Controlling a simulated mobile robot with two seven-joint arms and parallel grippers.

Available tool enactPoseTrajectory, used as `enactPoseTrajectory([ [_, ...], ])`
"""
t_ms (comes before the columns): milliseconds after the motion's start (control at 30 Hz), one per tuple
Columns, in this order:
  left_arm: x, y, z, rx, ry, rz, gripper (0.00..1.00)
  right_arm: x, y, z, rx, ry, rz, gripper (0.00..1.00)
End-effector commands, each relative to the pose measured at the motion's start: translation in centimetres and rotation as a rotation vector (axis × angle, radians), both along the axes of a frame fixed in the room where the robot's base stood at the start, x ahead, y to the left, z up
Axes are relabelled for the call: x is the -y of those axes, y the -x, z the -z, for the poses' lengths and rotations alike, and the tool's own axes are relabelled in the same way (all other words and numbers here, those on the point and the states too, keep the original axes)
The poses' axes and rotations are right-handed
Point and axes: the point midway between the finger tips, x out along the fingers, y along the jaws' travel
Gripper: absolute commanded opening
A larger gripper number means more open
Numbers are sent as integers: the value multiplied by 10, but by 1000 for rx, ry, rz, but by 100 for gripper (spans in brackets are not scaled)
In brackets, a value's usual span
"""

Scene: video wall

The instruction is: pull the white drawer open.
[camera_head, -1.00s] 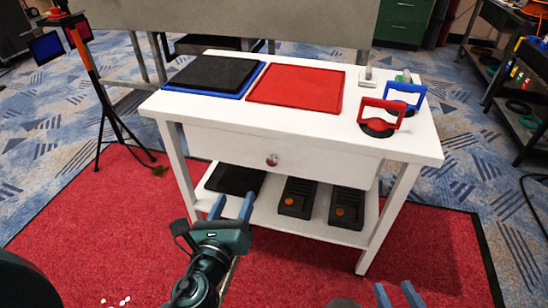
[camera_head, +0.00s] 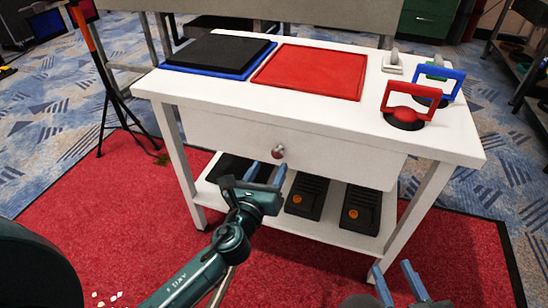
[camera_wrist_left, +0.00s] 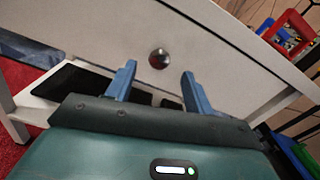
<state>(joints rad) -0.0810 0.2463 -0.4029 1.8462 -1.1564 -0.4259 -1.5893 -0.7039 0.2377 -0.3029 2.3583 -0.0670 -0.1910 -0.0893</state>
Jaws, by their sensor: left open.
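The white drawer (camera_head: 330,149) is under the top of the white table, and its front looks flush with the frame. Its round metal knob (camera_head: 278,151) sits on the drawer front. My left gripper (camera_head: 265,172) is open just below and in front of the knob. In the left wrist view the knob (camera_wrist_left: 159,58) shows beyond and between the open blue fingers of the left gripper (camera_wrist_left: 158,80), and they do not touch it. My right gripper (camera_head: 401,285) is at the bottom edge, its two blue fingers apart and empty.
Black devices (camera_head: 307,196) lie on the lower shelf. A tripod stand (camera_head: 105,80) is at the left.

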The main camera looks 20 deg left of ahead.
Motion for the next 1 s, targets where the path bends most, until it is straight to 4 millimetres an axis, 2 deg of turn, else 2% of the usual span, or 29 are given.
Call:
enactPoseTrajectory([
  [100, 1, -22, 0, 2, 0, 0, 52, 0, 0, 0, 8, -2, 0, 36],
  [300, 2, -41, 1, 0, 1, -1, 52, -1, 0, 1, 23, -4, -3, 36],
  [667, 2, -45, 1, -1, 1, 0, 52, -1, 0, 0, 29, -5, -4, 36],
  [1000, 2, -45, 1, -1, 1, 0, 24, -1, 0, 0, 29, -2, -7, 36],
])
